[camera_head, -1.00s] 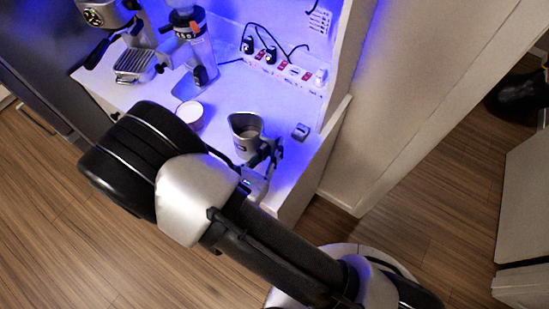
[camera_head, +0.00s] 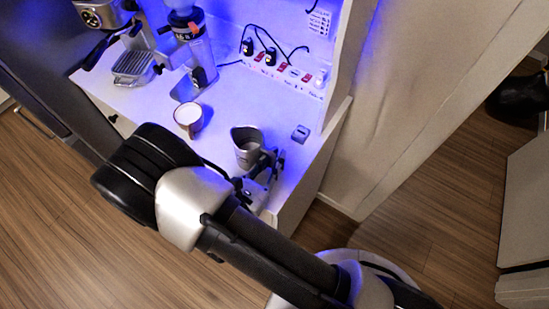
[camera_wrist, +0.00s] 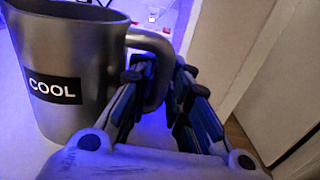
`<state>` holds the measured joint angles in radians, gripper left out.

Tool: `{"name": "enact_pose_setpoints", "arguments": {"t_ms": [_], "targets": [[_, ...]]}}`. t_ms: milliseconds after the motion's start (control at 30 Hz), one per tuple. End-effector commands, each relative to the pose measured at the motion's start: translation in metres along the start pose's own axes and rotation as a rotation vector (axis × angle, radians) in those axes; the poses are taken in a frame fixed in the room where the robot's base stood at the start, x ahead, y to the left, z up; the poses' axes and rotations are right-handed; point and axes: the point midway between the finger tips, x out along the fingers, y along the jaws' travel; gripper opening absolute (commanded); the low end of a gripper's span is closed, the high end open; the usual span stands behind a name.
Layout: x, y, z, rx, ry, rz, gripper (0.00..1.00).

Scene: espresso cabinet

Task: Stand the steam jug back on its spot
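The steam jug (camera_head: 246,157) is a grey metal pitcher, upright at the front right of the white counter (camera_head: 224,112). In the wrist view the jug (camera_wrist: 75,70) fills the left side, with a black "COOL" label and its handle toward the fingers. My gripper (camera_head: 273,161) is at the jug's right side. In the wrist view my gripper (camera_wrist: 163,85) has its fingers on either side of the handle, closed on it. I cannot tell whether the jug's base touches the counter. No marked spot for the jug is clearly visible.
A white-topped cup (camera_head: 188,118) stands left of the jug. A grinder (camera_head: 194,50) and an espresso machine (camera_head: 133,65) stand farther back left. A small grey block (camera_head: 300,134) lies right of the jug. A power strip (camera_head: 285,72) with cables runs along the back wall.

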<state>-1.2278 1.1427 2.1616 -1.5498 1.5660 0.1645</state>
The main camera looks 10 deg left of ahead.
Motion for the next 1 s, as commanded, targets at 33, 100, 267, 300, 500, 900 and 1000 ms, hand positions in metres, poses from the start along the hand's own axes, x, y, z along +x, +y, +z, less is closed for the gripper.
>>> {"name": "enact_pose_setpoints", "arguments": {"t_ms": [33,100,267,300,500,900,1000], "targets": [[0.0,0.0,0.0,0.0,0.0,0.0,0.21],[0.0,0.0,0.0,0.0,0.0,0.0,0.26],[0.0,0.0,0.0,0.0,0.0,0.0,0.32],[0.0,0.0,0.0,0.0,0.0,0.0,0.32],[0.0,0.0,0.001,0.0,0.0,0.0,0.32],[-0.064,0.002,0.004,-0.001,0.0,0.008,0.32],[-0.085,0.002,0.004,0.001,0.001,0.007,0.32]]}}
